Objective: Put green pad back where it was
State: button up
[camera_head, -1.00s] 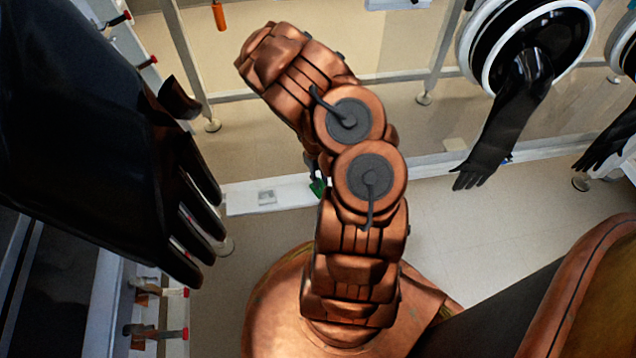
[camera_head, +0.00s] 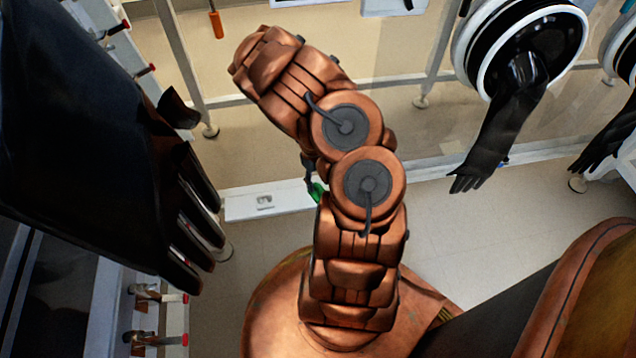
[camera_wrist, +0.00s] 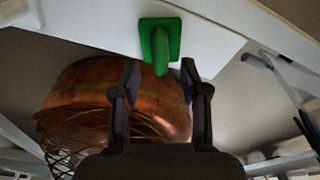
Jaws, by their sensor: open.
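The green pad (camera_wrist: 173,35) shows in the wrist view as a square plate with a thick handle pointing toward my gripper. Its plate appears to lie against a white panel (camera_wrist: 95,22). My gripper (camera_wrist: 160,68) is open, with one finger on each side of the handle's end and visible gaps between. In the head view only a small part of the green pad (camera_head: 317,192) shows beside my arm, at the right end of the white ledge (camera_head: 265,203). My arm hides most of my gripper there.
A large black glove (camera_head: 90,150) hangs close on the left. Another black glove (camera_head: 500,135) hangs from a round port at the upper right. Red-tipped valves (camera_head: 165,339) stick out at the lower left. The floor (camera_head: 440,210) right of my arm is clear.

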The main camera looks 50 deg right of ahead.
aim_at(315, 181)
notch_tip(315, 181, up, 10)
jog(key=w+p, duration=0.1)
jog(key=p, duration=0.2)
jog(key=shift+w+d, duration=0.25)
jog(key=shift+w, duration=0.05)
jog(key=shift+s, duration=0.1)
